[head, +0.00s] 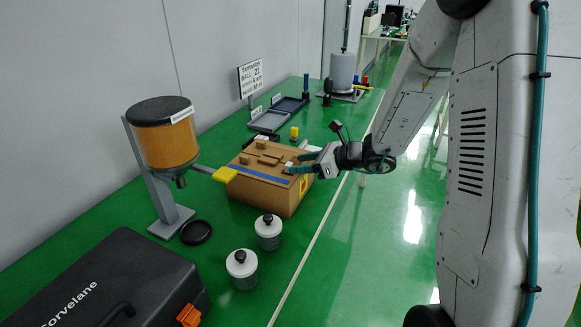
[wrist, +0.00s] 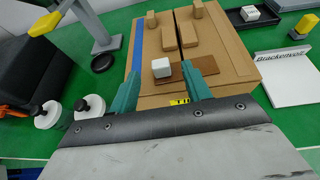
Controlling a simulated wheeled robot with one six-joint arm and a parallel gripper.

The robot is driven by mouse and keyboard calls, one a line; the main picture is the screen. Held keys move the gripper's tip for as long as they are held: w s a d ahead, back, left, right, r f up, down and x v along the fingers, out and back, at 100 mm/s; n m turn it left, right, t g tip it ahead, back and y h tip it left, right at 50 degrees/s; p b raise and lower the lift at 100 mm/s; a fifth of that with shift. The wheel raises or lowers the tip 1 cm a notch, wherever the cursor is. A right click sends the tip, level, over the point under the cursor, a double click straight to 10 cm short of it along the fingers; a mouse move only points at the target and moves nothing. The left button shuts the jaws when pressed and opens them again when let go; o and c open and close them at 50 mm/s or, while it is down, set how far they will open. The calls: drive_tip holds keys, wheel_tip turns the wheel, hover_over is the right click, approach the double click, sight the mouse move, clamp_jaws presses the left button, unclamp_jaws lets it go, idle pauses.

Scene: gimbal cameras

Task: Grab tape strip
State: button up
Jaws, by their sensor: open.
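The tape strip is probably the blue strip (head: 262,174) along one edge of the cardboard box (head: 265,194). In the wrist view the blue strip (wrist: 137,48) runs along the box's left side, and its near end passes close to the left finger. My gripper (head: 301,163) is over the box's near right end in the head view, with teal fingers. In the wrist view my gripper (wrist: 170,70) is open, its fingers on either side of a small white cube (wrist: 162,68), with gaps between. I cannot tell whether a finger touches the strip.
Cardboard blocks (wrist: 168,36) lie on the box. A dispenser (head: 166,140) with a yellow spout (head: 225,174), two white-lidded jars (head: 242,268) and a black case (head: 105,285) stand around it. Grey trays (head: 268,121) are behind. A white labelled board (wrist: 285,80) lies right of the box.

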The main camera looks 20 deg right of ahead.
sight(290, 164)
drive_tip(key=x, duration=0.4)
drive_tip(key=shift+w+a+f, duration=0.15)
drive_tip(key=shift+w+a, duration=0.05)
drive_tip(key=shift+w, duration=0.05)
drive_tip(key=c, duration=1)
drive_tip(key=shift+c, duration=0.2)
